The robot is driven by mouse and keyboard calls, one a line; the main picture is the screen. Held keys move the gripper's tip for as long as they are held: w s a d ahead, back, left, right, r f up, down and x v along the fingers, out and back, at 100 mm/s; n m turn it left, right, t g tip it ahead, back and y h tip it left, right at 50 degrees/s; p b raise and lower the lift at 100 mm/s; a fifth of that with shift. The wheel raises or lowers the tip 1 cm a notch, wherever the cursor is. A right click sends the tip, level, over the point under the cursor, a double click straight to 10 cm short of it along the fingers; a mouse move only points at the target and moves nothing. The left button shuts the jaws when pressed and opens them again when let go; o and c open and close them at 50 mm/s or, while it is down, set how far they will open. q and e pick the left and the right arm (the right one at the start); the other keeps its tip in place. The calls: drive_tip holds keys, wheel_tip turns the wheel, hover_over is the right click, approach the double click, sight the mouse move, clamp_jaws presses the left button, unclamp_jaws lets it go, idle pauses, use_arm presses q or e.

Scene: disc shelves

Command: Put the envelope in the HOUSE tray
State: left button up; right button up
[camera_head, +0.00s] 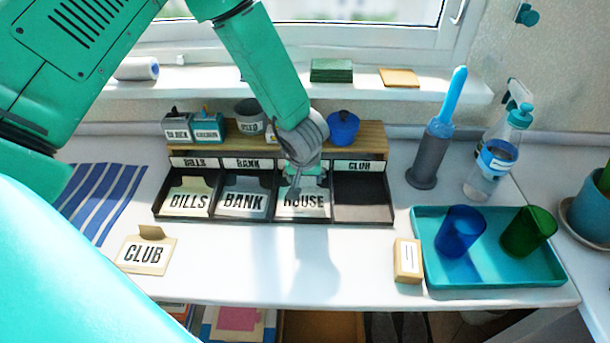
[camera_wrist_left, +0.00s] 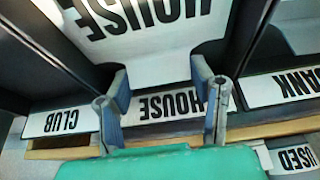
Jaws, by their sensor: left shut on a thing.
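The HOUSE envelope (camera_head: 302,204), pale with black letters, is in the third compartment from the left of the dark tray row, the HOUSE tray (camera_head: 276,207). In the left wrist view the envelope (camera_wrist_left: 165,60) shows upside down, in front of the HOUSE label (camera_wrist_left: 165,105). My left gripper (camera_head: 305,172) is above the back of that tray, its fingers (camera_wrist_left: 160,85) on either side of the envelope's tab, shut on it. Whether the envelope rests fully on the tray floor is hard to tell. My right gripper is not in view.
BILLS (camera_head: 188,200) and BANK (camera_head: 243,203) envelopes lie in the left trays; the CLUB tray (camera_head: 362,190) is empty. A CLUB envelope (camera_head: 145,255) lies on the table. A wooden shelf (camera_head: 372,137) with pots stands behind. A teal tray (camera_head: 490,272) with cups is at right.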

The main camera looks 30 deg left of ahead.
sight(303, 197)
use_arm(q)
drive_tip(key=o, duration=0.8)
drive_tip(key=shift+a+f, duration=0.1)
drive_tip(key=shift+a, duration=0.05)
drive_tip(key=shift+a, duration=0.2)
drive_tip(key=shift+r, duration=0.35)
drive_tip(key=p+v, duration=0.3)
drive_tip(key=v, duration=0.8)
drive_tip(key=shift+s+d+r, duration=0.1)
drive_tip(key=shift+d+r, duration=0.1)
drive_tip(key=shift+r, duration=0.15)
drive_tip(key=shift+r, duration=0.1)
